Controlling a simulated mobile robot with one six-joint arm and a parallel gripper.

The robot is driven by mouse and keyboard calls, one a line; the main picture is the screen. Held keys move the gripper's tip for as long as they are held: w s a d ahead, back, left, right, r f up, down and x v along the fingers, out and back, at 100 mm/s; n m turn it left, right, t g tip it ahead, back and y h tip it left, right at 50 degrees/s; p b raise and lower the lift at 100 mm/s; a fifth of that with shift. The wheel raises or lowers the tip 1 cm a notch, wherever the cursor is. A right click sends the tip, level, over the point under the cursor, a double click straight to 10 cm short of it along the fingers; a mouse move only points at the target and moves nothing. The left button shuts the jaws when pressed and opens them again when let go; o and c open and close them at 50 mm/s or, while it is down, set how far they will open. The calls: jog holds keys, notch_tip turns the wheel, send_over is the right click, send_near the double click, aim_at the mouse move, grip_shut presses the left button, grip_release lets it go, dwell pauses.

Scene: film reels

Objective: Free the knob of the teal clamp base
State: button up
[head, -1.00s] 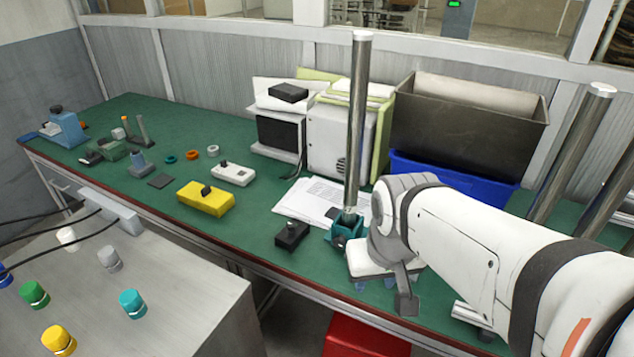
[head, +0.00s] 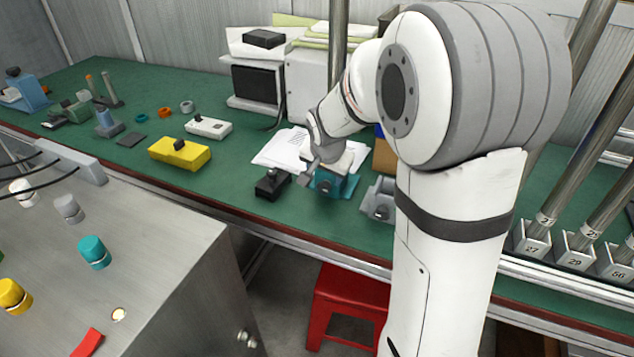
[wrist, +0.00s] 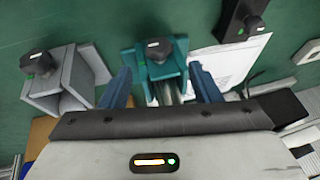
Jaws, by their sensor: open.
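The teal clamp base (head: 345,188) stands near the bench's front edge in the head view, with its dark knob (head: 323,186) on the front side. In the wrist view the teal clamp base (wrist: 182,52) is at upper middle, and its knob (wrist: 158,49) has a white mark and a green mark. A shiny steel post (head: 337,45) rises behind my arm; its foot shows at the teal base in the wrist view. My gripper (wrist: 160,70) is open and empty, its blue fingers appearing on either side of the base. I cannot tell whether they touch it.
A grey clamp base (wrist: 75,72) with a similar knob stands beside the teal one. A black block (head: 272,185) with a knob is on its other side, near papers (head: 280,150). A yellow box (head: 180,153) lies farther left. A red stool (head: 345,290) stands below the bench.

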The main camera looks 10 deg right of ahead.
aim_at(324, 184)
jog(key=x, duration=0.7)
jog(key=shift+f+b, duration=0.15)
jog(key=shift+b, duration=0.15)
